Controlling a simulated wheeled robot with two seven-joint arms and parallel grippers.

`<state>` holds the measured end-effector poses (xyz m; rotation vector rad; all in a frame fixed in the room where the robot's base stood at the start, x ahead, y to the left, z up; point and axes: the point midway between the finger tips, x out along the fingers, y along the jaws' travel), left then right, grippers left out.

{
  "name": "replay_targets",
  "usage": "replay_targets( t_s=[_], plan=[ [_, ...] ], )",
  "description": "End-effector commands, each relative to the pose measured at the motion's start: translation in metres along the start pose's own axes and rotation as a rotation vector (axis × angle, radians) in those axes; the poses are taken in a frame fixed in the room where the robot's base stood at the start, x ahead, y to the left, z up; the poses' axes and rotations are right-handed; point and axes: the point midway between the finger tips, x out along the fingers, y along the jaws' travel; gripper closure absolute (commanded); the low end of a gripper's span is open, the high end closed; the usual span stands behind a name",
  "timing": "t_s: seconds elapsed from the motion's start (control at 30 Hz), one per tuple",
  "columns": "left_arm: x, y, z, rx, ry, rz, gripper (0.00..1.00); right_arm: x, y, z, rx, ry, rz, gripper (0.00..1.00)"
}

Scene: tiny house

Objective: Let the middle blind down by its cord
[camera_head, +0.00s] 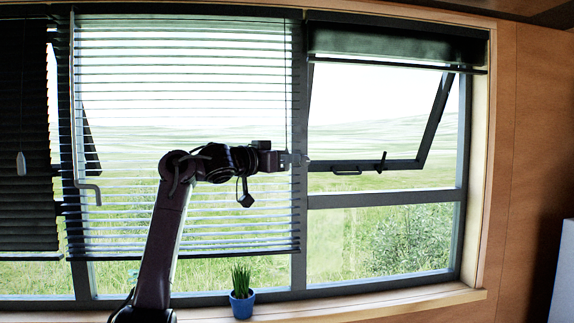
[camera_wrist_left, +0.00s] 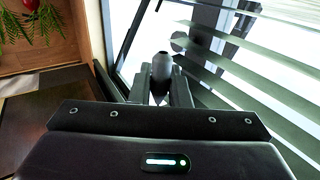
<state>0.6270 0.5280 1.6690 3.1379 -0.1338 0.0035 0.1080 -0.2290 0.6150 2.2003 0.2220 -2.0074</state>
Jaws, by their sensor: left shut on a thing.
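The middle blind (camera_head: 185,120) hangs over the middle window with its slats tilted open. Its bottom rail (camera_head: 185,252) is low, a little above the sill. Its thin cord (camera_head: 286,80) runs down near the right edge of the blind to my left gripper (camera_head: 298,159). In the left wrist view, the fingers of my left gripper (camera_wrist_left: 160,88) are shut on a grey tapered cord knob (camera_wrist_left: 161,68). The gripper hides the knob in the head view. A tilt wand (camera_head: 75,130) with a bent handle hangs at the blind's left side. My right gripper is not in view.
The left blind (camera_head: 25,130) is down, with its own cord knob (camera_head: 21,163). The right blind (camera_head: 390,45) is gathered at the top, above a window sash (camera_head: 360,165) tilted open. A blue potted plant (camera_head: 242,305) stands on the sill (camera_head: 390,306) below my arm.

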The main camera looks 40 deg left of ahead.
Motion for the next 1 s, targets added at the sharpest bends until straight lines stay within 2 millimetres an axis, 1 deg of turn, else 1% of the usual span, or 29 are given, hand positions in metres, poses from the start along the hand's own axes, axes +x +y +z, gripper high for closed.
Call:
replay_targets(
  t_s=[0.13,0.17,0.27,0.3,0.53,0.63,0.73,0.8,1.0],
  plan=[
    [0.0,0.0,0.002,0.001,-0.005,-0.001,1.0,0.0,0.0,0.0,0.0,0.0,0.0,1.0],
    [0.0,0.0,0.002,0.001,-0.005,-0.001,0.81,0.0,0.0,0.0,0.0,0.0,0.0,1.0],
    [0.0,0.0,0.002,0.001,-0.004,0.0,0.68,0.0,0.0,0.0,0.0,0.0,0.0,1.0],
    [0.0,0.0,0.002,0.001,-0.004,0.0,0.66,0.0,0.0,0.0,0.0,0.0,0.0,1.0],
    [0.0,0.0,0.002,0.001,-0.003,0.0,0.66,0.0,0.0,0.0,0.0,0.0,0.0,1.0],
    [-0.005,0.0,0.003,0.002,-0.002,-0.001,0.66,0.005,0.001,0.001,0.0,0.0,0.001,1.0],
    [-0.019,-0.001,0.004,0.003,0.001,-0.002,0.66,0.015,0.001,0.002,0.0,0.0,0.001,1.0],
    [-0.031,-0.001,0.005,0.004,0.001,-0.003,0.66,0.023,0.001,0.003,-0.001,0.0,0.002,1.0],
    [-0.064,-0.001,0.004,0.002,0.0,-0.003,0.66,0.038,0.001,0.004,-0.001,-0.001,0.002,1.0]
  ],
)
